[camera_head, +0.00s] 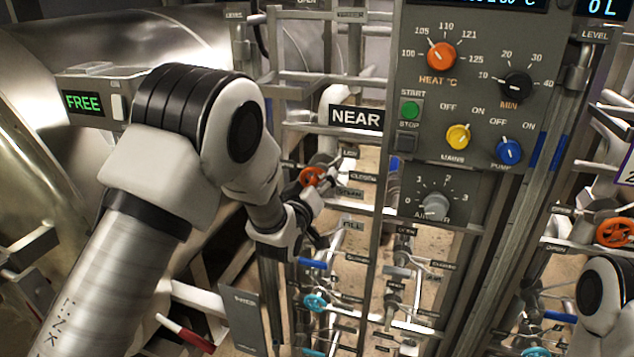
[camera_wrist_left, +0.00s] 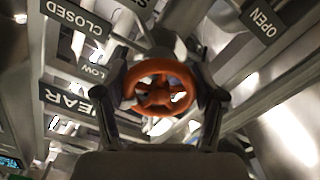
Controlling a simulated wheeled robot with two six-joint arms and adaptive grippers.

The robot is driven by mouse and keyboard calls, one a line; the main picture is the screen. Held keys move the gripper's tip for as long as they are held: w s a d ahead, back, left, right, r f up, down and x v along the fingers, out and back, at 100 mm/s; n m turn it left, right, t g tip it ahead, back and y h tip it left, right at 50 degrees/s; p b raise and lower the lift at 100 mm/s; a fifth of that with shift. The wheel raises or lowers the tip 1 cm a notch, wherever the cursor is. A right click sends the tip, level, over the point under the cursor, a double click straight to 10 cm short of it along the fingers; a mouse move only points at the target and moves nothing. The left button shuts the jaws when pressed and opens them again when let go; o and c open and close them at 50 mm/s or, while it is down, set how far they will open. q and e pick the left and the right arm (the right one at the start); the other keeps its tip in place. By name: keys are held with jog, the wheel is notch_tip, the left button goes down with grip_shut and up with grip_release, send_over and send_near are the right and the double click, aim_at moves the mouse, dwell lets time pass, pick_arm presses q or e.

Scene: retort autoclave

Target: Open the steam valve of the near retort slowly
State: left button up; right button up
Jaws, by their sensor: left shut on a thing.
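In the left wrist view the orange handwheel (camera_wrist_left: 160,92) sits between the two dark fingers of my left gripper (camera_wrist_left: 164,96). The fingers are shut on its rim, one on each side. CLOSED (camera_wrist_left: 78,18) and OPEN (camera_wrist_left: 262,17) plates show on opposite sides of the wheel. My right gripper is out of view.
The grey control panel (camera_head: 478,85) with knobs stands right of the valve. The NEAR sign (camera_head: 356,118) and rails are close above my wrist. Blue handwheels (camera_head: 315,302) sit lower down. Another orange handwheel (camera_head: 614,232) is at far right. The metal vessel (camera_head: 40,170) fills the left.

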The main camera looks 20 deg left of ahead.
pick_arm(q)
jog(key=o, duration=1.2)
jog(key=shift+r, duration=0.1)
jog(key=shift+c, duration=0.2)
jog(key=s, duration=1.2)
jog(key=shift+a, duration=0.25)
